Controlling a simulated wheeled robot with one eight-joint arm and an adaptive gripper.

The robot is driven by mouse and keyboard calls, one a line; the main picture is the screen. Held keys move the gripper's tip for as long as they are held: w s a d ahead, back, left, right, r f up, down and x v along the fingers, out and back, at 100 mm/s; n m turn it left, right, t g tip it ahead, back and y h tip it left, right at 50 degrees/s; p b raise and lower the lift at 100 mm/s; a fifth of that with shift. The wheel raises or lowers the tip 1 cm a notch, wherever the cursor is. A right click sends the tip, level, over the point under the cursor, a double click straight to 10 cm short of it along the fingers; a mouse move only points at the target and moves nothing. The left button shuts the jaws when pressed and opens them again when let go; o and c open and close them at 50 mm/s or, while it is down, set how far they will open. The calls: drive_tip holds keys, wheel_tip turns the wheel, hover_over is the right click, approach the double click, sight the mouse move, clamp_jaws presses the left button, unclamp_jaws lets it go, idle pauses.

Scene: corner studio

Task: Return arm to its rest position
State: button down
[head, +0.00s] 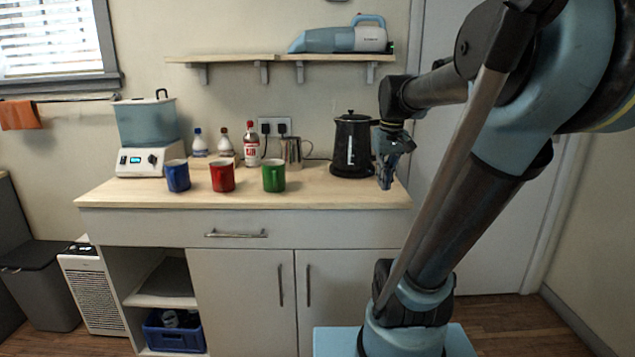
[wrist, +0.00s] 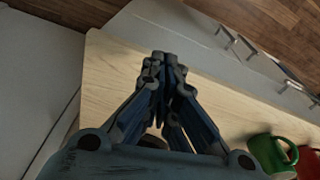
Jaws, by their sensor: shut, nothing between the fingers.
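My gripper (head: 386,184) is at the end of my blue and black arm, at the right end of the wooden counter (head: 330,198) in the head view. A black kettle (head: 352,148) stands just left of my gripper in the head view. The gap between them is hard to judge.
On the counter stand a blue mug (head: 177,177), a red mug (head: 222,178), a green mug (head: 273,177), a steel pitcher (head: 292,152), several bottles and a steamer (head: 148,130). A shelf (head: 280,58) holds a handheld vacuum (head: 340,38). A door (head: 490,220) is behind my arm.

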drive_tip(key=s+f+m, duration=0.1)
drive_tip(key=s+f, duration=1.4)
drive_tip(key=f, duration=0.2)
drive_tip(key=shift+a+f+m+t, duration=0.2)
drive_tip(key=shift+a+m+t, duration=0.1)
drive_tip(key=shift+m, duration=0.1)
drive_tip(key=shift+w+f, duration=0.2)
drive_tip(key=shift+w, duration=0.1)
